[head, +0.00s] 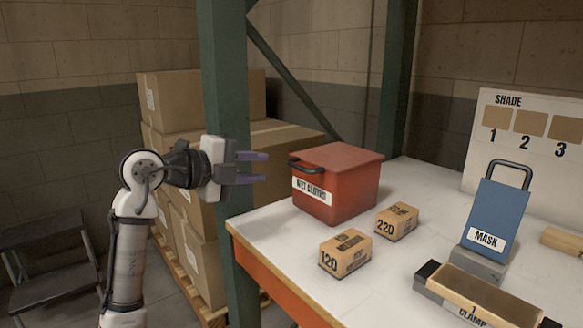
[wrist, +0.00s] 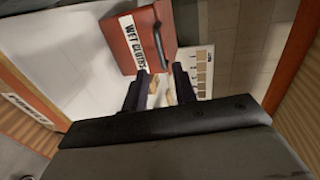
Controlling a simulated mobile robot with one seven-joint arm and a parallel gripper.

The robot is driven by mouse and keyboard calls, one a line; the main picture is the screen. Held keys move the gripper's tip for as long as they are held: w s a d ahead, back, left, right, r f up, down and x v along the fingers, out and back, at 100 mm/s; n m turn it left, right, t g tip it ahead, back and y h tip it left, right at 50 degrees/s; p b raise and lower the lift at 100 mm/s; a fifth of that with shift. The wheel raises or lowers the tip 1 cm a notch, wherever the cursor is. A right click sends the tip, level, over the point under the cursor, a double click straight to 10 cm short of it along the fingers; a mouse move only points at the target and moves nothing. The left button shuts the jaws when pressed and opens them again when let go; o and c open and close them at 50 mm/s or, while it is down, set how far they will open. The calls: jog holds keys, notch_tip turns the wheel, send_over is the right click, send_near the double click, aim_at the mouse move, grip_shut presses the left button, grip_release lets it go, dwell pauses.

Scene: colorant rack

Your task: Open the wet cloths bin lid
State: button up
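The wet cloths bin (head: 333,195) is a red box with a white "WET CLOTHS" label, standing on the white bench top. Its red lid (head: 345,158) is shut, with a black handle (head: 307,165) on the left side. My gripper (head: 266,167) is open and empty, a little left of the handle and apart from it. In the wrist view the bin (wrist: 129,42) is at the upper middle, with its handle (wrist: 158,45) just beyond my open fingers (wrist: 160,92).
Blocks marked 120 (head: 345,253) and 220 (head: 397,221) lie in front of the bin. A blue mask holder (head: 493,215), a clamp block (head: 480,298) and a shade board (head: 535,135) are to the right. A green post (head: 228,130) stands close behind my gripper. Cardboard boxes (head: 185,100) are stacked behind.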

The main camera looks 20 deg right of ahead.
aim_at(295, 166)
jog(key=p+x, duration=0.1)
jog(key=x, duration=1)
jog(key=shift+w+d+f, duration=0.1)
jog(key=shift+d, duration=0.05)
jog(key=shift+c, duration=0.5)
grip_shut()
